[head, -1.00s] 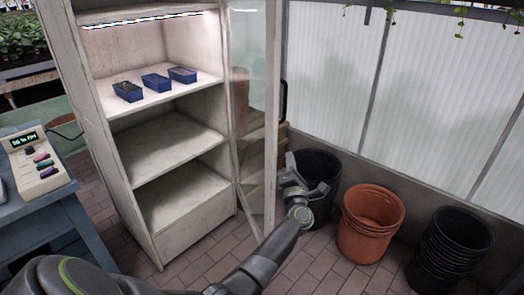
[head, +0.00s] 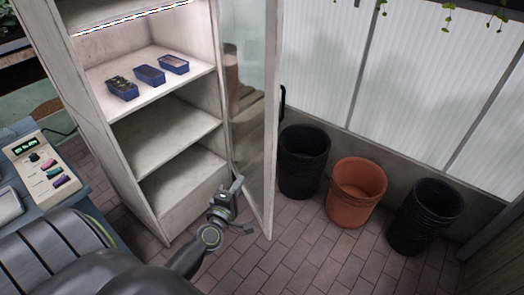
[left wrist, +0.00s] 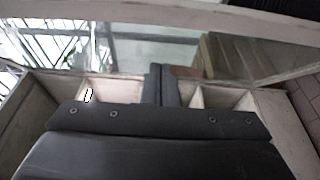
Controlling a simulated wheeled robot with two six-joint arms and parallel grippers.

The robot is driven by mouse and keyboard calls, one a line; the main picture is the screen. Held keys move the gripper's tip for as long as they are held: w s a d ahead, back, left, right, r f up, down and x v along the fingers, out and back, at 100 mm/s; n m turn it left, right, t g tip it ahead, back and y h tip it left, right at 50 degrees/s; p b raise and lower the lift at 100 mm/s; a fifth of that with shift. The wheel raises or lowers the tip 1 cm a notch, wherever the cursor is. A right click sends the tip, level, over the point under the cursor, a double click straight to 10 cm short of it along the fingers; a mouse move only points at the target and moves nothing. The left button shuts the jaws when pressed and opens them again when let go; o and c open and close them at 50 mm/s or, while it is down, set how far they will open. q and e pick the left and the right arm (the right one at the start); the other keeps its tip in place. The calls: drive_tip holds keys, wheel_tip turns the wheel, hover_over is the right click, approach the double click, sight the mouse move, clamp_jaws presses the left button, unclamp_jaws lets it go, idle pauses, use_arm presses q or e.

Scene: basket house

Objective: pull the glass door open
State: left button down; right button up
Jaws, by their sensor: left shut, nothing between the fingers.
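The glass door (head: 256,105) stands swung open at the right side of the pale cabinet (head: 160,213). Its black handle (head: 283,97) is on the outer side. My left gripper (head: 238,184) is shut and empty, low at the inner side of the door, between it and the cabinet's open front. In the left wrist view, its shut fingers (left wrist: 160,72) point toward the door's glass (left wrist: 185,50) and pale frame (left wrist: 245,25). I cannot tell whether they touch it. My right gripper is not in view.
Blue trays (head: 149,75) sit on a cabinet shelf. Black pots (head: 303,160), terracotta pots (head: 357,190) and more black pots (head: 425,215) stand along the wall at right. A blue table (head: 95,215) with a control box (head: 42,165) is at left. Brick floor before the pots is clear.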

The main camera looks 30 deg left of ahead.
use_arm(q)
approach(267, 150)
drive_tip(key=w+a, duration=0.2)
drive_tip(key=a, duration=0.2)
drive_tip(key=shift+w+d+f, duration=0.1)
drive_tip(key=shift+w+d, duration=0.55)
drive_tip(key=shift+w, duration=0.25)
drive_tip(key=shift+w+d, duration=0.7)
drive_tip(key=shift+w, duration=0.25)
